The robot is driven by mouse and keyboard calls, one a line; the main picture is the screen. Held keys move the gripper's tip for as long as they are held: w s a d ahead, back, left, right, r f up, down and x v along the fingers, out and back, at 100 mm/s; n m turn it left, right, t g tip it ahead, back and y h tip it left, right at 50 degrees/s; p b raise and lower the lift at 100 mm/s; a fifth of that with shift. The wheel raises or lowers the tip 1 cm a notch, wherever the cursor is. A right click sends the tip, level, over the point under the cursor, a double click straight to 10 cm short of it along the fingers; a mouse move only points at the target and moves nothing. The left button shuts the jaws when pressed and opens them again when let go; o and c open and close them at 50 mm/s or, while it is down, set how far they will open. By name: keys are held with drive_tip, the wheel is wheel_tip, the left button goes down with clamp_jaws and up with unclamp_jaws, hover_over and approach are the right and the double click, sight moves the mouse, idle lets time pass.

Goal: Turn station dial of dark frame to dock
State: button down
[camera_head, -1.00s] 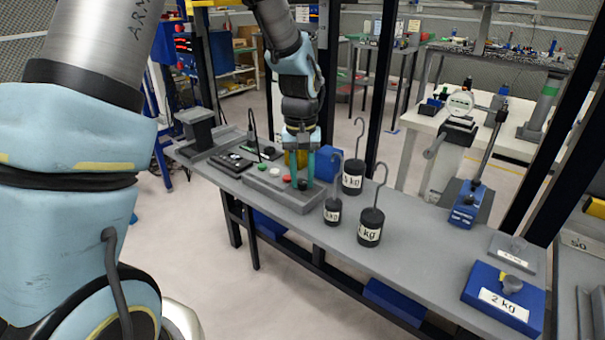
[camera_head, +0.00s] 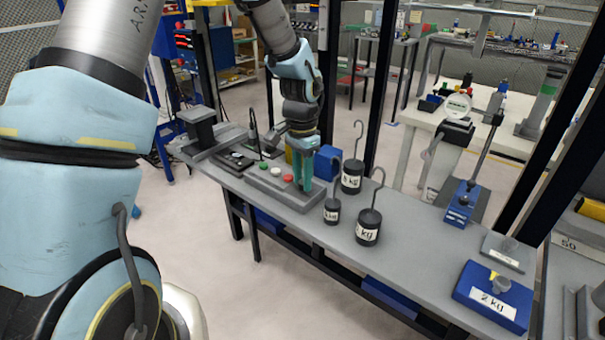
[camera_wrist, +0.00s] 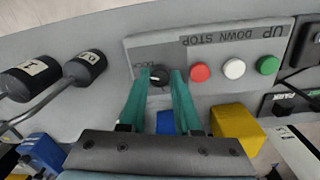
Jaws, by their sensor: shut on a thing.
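The station dial (camera_wrist: 159,76) is a small black knob on a grey control box (camera_wrist: 215,45) in the wrist view. My gripper (camera_wrist: 161,77) has its two teal fingers on either side of the dial and is shut on it. Small letters beside the dial are partly covered by the fingers, and its pointer setting is hard to read. In the head view my gripper (camera_head: 302,182) reaches down to the right end of the box (camera_head: 262,183) and hides the dial. Black uprights of the dark frame (camera_head: 378,85) rise behind the bench.
Red (camera_wrist: 200,73), white (camera_wrist: 234,69) and green (camera_wrist: 268,65) buttons sit beside the dial. Hooked black weights (camera_head: 369,226) stand close to the right of the box. A yellow block (camera_wrist: 237,124) and a blue block (camera_head: 327,160) lie nearby. The bench's middle right is clear.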

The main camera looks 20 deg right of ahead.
drive_tip(key=shift+m, duration=0.7)
drive_tip(key=c, duration=0.6)
unclamp_jaws()
drive_tip(key=shift+r, duration=0.1)
wheel_tip(320, 180, up, 11)
drive_tip(key=shift+w+f+b, duration=0.15)
drive_tip(key=shift+f+b, duration=0.05)
drive_tip(key=shift+b, duration=0.25)
